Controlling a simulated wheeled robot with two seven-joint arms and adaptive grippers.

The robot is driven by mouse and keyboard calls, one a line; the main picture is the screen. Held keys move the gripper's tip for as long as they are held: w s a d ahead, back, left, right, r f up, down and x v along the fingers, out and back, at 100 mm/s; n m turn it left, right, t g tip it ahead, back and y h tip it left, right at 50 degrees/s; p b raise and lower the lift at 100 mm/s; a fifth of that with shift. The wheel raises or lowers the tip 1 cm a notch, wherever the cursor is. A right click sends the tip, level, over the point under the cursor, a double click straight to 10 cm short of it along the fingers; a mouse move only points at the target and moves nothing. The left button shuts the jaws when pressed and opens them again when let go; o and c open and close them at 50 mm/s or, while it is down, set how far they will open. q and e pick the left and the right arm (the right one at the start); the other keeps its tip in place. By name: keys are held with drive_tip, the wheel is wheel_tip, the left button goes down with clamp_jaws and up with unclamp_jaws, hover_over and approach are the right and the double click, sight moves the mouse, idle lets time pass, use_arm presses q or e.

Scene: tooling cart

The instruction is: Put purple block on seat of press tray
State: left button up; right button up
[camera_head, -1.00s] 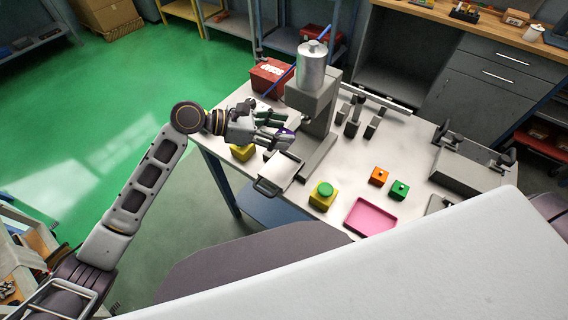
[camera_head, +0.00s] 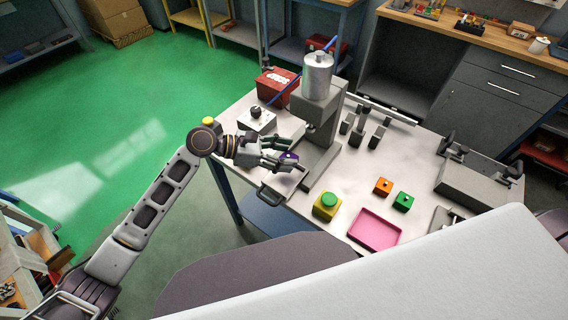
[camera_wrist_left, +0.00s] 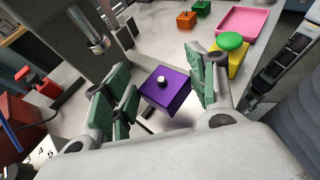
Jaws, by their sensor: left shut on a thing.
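The purple block (camera_head: 289,156) is a small dark block between the fingers of my left gripper (camera_head: 284,160). The left wrist view shows the block (camera_wrist_left: 165,90) with a round silver knob on top, between the green finger pads. My left gripper is shut on it. The press tray (camera_head: 277,184), a pale plate with a dark handle, lies in front of the grey press (camera_head: 318,110). The gripper and block are over the tray's far part. The arm and fingers hide part of the tray, and its seat cannot be made out. My right gripper is not in view.
The press column stands close beside the gripper. A yellow box with a green button (camera_head: 327,204), orange block (camera_head: 383,186), green block (camera_head: 403,202) and pink tray (camera_head: 375,229) lie to the right. A white box with a black knob (camera_head: 257,119) and red box (camera_head: 278,86) are behind.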

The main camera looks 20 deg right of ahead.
use_arm(q)
drive_tip(key=shift+f, duration=0.3)
drive_tip(key=shift+f, duration=1.9)
drive_tip(key=shift+f, duration=0.1)
drive_tip(key=o, duration=1.1)
drive_tip(key=v, duration=1.2)
drive_tip(key=shift+b, duration=0.3)
